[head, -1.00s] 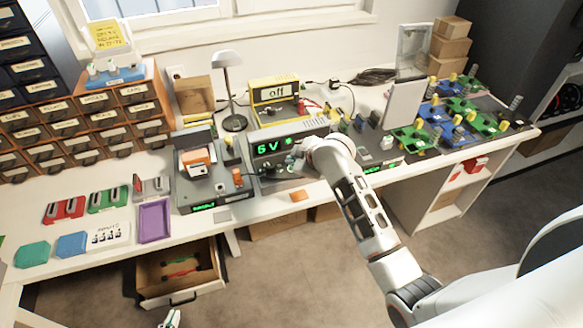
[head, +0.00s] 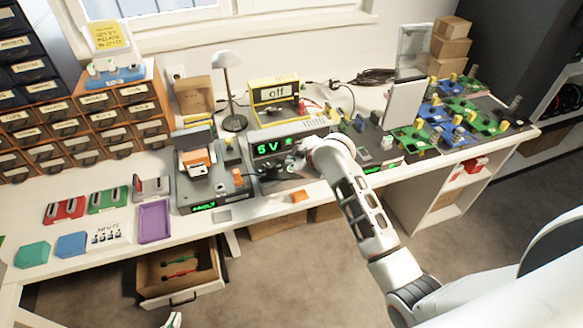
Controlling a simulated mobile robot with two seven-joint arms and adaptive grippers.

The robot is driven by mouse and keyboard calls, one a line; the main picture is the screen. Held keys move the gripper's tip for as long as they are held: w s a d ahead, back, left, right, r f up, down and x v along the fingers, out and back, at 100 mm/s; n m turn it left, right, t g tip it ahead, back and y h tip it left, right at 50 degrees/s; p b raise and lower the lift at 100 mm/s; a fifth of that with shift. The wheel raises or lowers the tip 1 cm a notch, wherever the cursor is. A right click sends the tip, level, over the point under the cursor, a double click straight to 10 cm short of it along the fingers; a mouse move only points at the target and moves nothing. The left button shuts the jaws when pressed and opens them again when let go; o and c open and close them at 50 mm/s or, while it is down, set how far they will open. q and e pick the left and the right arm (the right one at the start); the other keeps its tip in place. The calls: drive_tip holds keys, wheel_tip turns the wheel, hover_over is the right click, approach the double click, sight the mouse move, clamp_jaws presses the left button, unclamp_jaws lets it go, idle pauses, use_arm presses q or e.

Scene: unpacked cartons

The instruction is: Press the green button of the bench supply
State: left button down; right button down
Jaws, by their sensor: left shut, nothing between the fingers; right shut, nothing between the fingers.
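The bench supply (head: 262,148) is a grey box at the middle of the bench. Its dark display (head: 267,149) reads "5V" in green. A small green lit spot (head: 288,141) shows on its face, right of the reading; I cannot tell if it is the button. My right gripper (head: 273,172) is shut and empty, low in front of the supply's face. The gripper and wrist hide the lower right of that face, and contact cannot be told. My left gripper (head: 174,320) is shut and empty at the bottom edge, mostly out of view.
A yellow meter (head: 277,92) reading "off" stands behind the supply, beside a lamp (head: 229,88). A grey unit with an orange block (head: 198,158) stands left of the supply. An open drawer (head: 181,285) juts out below the bench. Green boards (head: 411,137) lie at right.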

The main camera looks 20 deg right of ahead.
drive_tip(key=shift+f, duration=0.15)
drive_tip(key=shift+f+p, duration=0.25)
drive_tip(key=shift+p, duration=0.1)
drive_tip(key=shift+f, duration=0.45)
idle(0.7)
drive_tip(key=shift+r, duration=0.85)
drive_tip(key=shift+r, duration=0.1)
drive_tip(key=shift+r, duration=2.45)
drive_tip(key=shift+s+f, duration=0.1)
